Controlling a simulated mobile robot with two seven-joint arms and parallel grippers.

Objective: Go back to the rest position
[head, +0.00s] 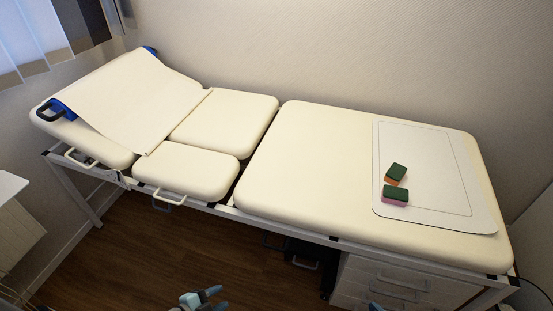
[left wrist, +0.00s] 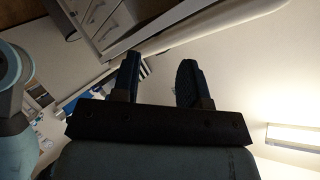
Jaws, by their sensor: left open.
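My left gripper (head: 214,297) shows at the bottom edge of the head view, low in front of the examination couch. In the left wrist view its two dark fingers (left wrist: 159,78) stand apart with nothing between them. A small bluish tip (head: 375,306) at the bottom edge of the head view seems to belong to my right arm. Too little of it shows to tell its state.
A cream examination couch (head: 310,165) runs along the wall. On its right end lies a white mat (head: 425,145) with two green-topped sponges, one orange below (head: 396,173), one pink below (head: 395,196). Drawers (head: 395,280) stand underneath. Wooden floor (head: 150,260) is clear at the left.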

